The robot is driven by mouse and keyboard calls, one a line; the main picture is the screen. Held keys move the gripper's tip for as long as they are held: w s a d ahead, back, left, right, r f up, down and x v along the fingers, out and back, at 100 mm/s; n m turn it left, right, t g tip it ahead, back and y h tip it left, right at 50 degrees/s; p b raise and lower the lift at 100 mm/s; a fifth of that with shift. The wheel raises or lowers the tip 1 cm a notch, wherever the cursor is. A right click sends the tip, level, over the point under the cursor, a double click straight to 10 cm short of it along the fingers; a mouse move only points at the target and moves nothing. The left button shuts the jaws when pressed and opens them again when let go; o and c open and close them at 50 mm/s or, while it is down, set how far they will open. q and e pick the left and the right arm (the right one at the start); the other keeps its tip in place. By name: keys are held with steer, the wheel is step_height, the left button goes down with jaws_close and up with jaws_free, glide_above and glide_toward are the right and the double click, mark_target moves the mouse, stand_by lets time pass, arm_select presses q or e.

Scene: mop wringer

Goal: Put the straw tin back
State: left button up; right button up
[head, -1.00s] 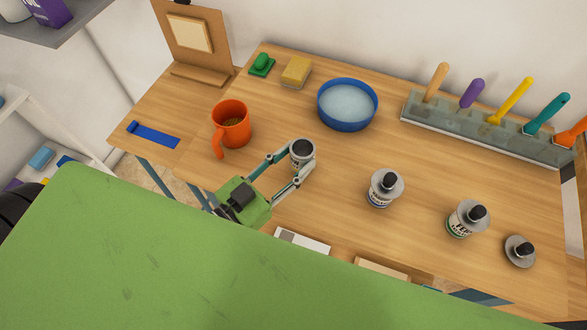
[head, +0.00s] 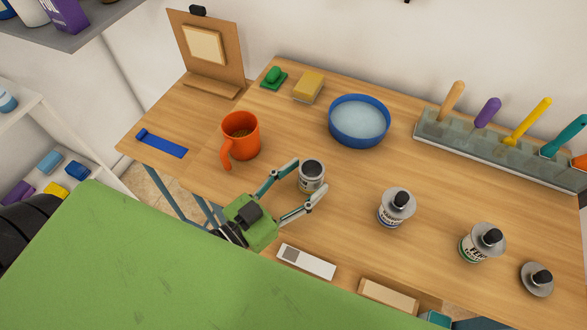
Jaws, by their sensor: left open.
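A small grey tin (head: 311,184) with a dark round top and a partly visible yellowish label stands upright on the wooden table in the head view; it appears to be the straw tin. My left gripper (head: 296,186) is open, its two fingers spread on either side of this tin, apart from it as far as I can see. Two other tins with black-knobbed tops, one with a bluish label (head: 392,213) and one with a green label (head: 475,250), stand to the right. My right gripper is not in view.
A black-knobbed lid or low tin (head: 537,279) sits at far right. An orange mug (head: 240,137) stands left of the tin, a blue bowl (head: 359,139) behind it. A grey rack (head: 481,146) holds colored handles. The table (head: 350,240) is clear between the tins.

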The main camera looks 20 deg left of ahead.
arm_select(q)
steer(key=shift+s+a, duration=0.15)
steer(key=shift+s, duration=0.1)
steer(key=b+v, duration=0.1)
steer(key=v, duration=1)
steer(key=shift+s+b, duration=0.2)
steer(key=shift+b, duration=0.15)
steer(key=shift+r, duration=0.15)
